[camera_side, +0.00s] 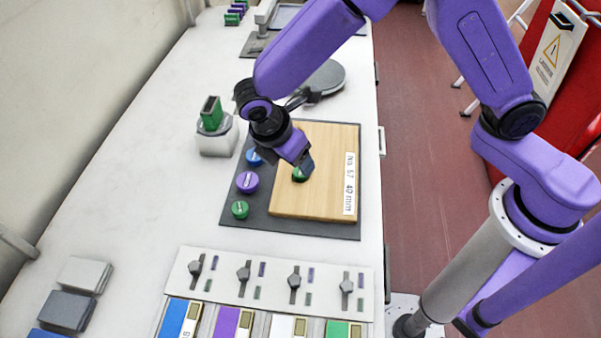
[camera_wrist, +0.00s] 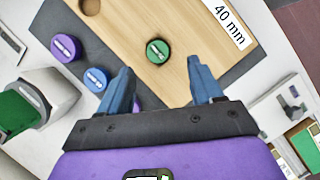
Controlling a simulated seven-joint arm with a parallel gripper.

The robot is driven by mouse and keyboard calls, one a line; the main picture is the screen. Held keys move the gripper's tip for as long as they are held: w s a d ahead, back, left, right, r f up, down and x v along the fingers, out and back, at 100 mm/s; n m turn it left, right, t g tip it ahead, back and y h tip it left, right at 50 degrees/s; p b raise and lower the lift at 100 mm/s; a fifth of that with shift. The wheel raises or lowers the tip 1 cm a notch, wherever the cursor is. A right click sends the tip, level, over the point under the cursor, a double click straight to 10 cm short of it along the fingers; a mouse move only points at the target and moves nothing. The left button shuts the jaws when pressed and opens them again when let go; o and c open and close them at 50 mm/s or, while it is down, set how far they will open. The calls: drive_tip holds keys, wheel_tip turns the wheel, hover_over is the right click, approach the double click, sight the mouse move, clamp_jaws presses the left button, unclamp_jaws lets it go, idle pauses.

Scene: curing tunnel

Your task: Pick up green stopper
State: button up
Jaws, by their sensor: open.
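A round green stopper (camera_side: 299,175) with a pale bar across its top sits on the wooden board (camera_side: 325,195); it also shows in the wrist view (camera_wrist: 157,51). My gripper (camera_side: 306,164) is over the board, close to this stopper and partly covering it in the side view. In the wrist view, the two blue fingers (camera_wrist: 160,72) are apart and empty, with the stopper showing beyond the tips, within the gap. Whether the fingers are level with it I cannot tell. A second green stopper (camera_side: 240,209) is on the dark mat (camera_side: 290,228), left of the board.
A purple stopper (camera_side: 247,182) and a blue stopper (camera_side: 254,157) are also left of the board. A pale block (camera_side: 217,138) holding a green piece (camera_side: 212,113) stands farther left. A panel with several knobs (camera_side: 243,272) lies in front.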

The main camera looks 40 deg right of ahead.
sight(301, 175)
drive_tip(key=shift+x, duration=3.4)
drive_tip(key=shift+w, duration=0.1)
drive_tip(key=c, duration=1.1)
